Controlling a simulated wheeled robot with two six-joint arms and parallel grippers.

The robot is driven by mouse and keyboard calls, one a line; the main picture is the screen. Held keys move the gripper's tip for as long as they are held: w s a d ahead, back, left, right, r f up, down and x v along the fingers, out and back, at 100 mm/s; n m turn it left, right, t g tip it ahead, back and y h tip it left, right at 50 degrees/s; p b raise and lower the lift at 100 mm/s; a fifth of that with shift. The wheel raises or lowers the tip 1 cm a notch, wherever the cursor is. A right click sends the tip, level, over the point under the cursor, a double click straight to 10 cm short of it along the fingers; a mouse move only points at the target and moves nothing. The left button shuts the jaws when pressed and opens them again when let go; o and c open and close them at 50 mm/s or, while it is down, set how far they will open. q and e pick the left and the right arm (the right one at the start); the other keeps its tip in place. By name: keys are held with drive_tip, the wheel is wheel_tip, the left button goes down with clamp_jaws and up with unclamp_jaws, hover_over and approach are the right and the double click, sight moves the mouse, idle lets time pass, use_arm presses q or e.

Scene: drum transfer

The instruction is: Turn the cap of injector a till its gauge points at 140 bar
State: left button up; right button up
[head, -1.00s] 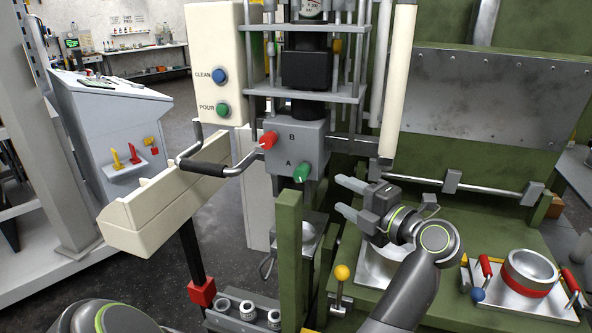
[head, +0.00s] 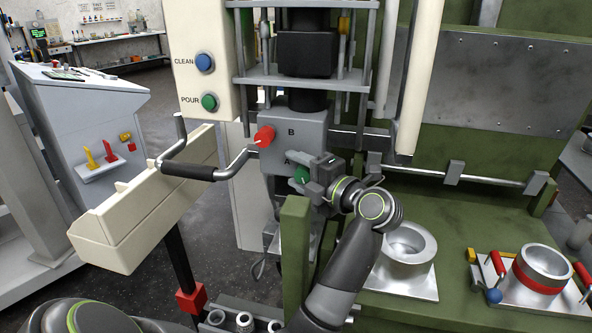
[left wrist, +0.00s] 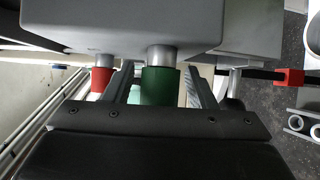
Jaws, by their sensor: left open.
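The green cap (head: 302,175) of injector A sticks out of the front of the grey block (head: 284,146), below the B mark. My left gripper (head: 299,172) is at this cap with its jaws open, one finger on each side. In the left wrist view the green cap (left wrist: 160,87) stands between the two fingers (left wrist: 160,78), with a gap visible on both sides. The red cap (head: 264,136) of injector B is above and left of it; it also shows in the left wrist view (left wrist: 101,80). No gauge shows now. My right gripper is not in view.
A bent crank handle (head: 188,171) reaches close to the red cap on the left. A green post (head: 294,245) stands just below my left gripper. A steel ring mould (head: 408,246) and a red-banded one (head: 540,268) sit on the green bench at right.

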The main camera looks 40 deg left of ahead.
use_arm(q)
drive_tip(key=shift+c, duration=0.4)
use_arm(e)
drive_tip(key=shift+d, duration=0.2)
use_arm(q)
drive_tip(key=c, duration=0.9)
drive_tip(key=m+y, duration=0.1)
drive_tip(key=m+t+y+p, duration=0.1)
drive_tip(key=y, duration=0.1)
drive_tip(key=m+t+y, duration=0.1)
drive_tip(key=shift+d+r+m+y, duration=0.1)
drive_tip(key=shift+r+m+y, duration=0.2)
drive_tip(key=shift+m, duration=0.1)
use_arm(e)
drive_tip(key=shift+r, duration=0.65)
use_arm(q)
drive_tip(key=o, duration=1)
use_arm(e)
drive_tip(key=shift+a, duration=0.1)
